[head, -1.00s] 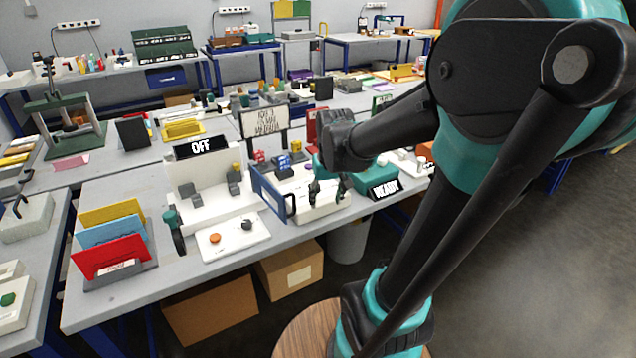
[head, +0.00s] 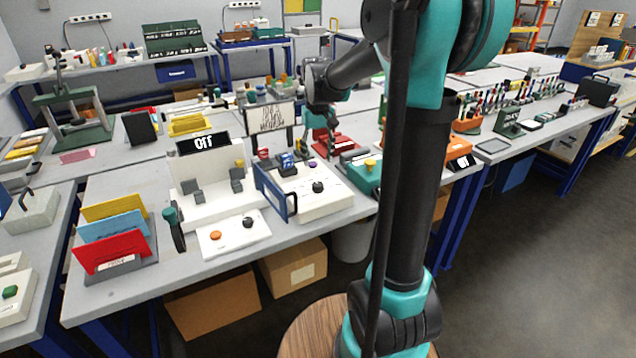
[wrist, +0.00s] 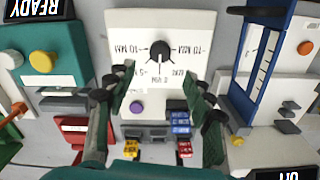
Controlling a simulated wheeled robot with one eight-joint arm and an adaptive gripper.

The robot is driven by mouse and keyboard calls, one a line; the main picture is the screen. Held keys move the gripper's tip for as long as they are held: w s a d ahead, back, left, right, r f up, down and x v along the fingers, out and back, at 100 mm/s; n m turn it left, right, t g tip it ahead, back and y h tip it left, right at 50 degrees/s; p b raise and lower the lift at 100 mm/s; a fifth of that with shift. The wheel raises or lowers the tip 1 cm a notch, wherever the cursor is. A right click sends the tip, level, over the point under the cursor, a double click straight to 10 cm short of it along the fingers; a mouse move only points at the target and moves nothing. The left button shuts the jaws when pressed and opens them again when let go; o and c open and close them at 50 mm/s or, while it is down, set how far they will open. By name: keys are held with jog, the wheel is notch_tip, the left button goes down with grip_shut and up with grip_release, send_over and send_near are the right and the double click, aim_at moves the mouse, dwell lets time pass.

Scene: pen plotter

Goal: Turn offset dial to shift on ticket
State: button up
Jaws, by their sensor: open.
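The offset dial is a black round knob with a white pointer line (wrist: 157,54), on a white panel with printed scale marks in the wrist view. In the head view it is the black knob (head: 318,187) on the white plotter box (head: 325,205). The ticket is probably the framed white card (head: 267,117) behind the plotter; its writing is too small to read surely. My gripper (wrist: 158,78) is open and empty, its green-padded fingers spread in front of the panel, with the dial showing beyond the tips. In the head view my gripper (head: 320,143) hangs behind the dial, apart from it.
A blue gate frame (head: 276,192) stands left of the dial. A teal box with a yellow knob (wrist: 43,62) is on the other side. Blue and red blocks (wrist: 181,122) and a purple button (wrist: 137,107) lie close below the dial in the wrist view.

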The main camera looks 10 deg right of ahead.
aim_at(318, 184)
notch_tip(318, 184, down, 10)
jog(key=shift+r, duration=0.1)
jog(key=shift+c, duration=0.5)
jog(key=c, duration=1.1)
jog(key=shift+o, duration=0.2)
jog(key=m, duration=0.4)
jog(key=shift+m, duration=0.3)
jog(key=m, duration=0.4)
